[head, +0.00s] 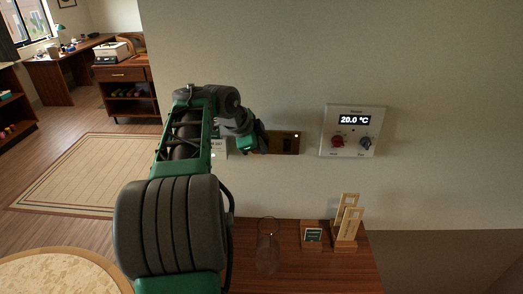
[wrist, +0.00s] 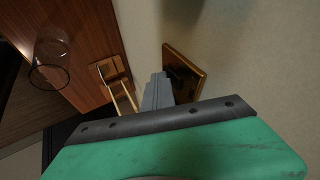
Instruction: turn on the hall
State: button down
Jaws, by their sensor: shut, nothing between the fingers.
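A brass switch plate (head: 286,143) is on the wall, right of my gripper (head: 262,143) in the head view. A small bright spot shows at its upper right. The left part of the plate is hidden behind my gripper. In the wrist view the brass plate (wrist: 200,80) stands just beyond and to the right of my shut, empty gripper (wrist: 160,78). Dark switch parts show on it, but their positions are unclear. Any wording that marks the hall switch is too small to read. I cannot tell whether the fingertips touch the plate.
A white thermostat panel (head: 352,131) reading 20.0 °C, with a red and a dark knob, is right of the plate. A white sign (head: 218,148) is partly behind my arm. Below, a wooden counter (head: 297,270) holds a glass (head: 268,250), a small card and a wooden rack (head: 346,222).

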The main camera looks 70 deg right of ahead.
jog(key=h+b, duration=0.2)
jog(key=b, duration=0.8)
jog(key=shift+f+m+h, duration=0.15)
jog(key=shift+m+h, duration=0.15)
jog(key=shift+h, duration=0.1)
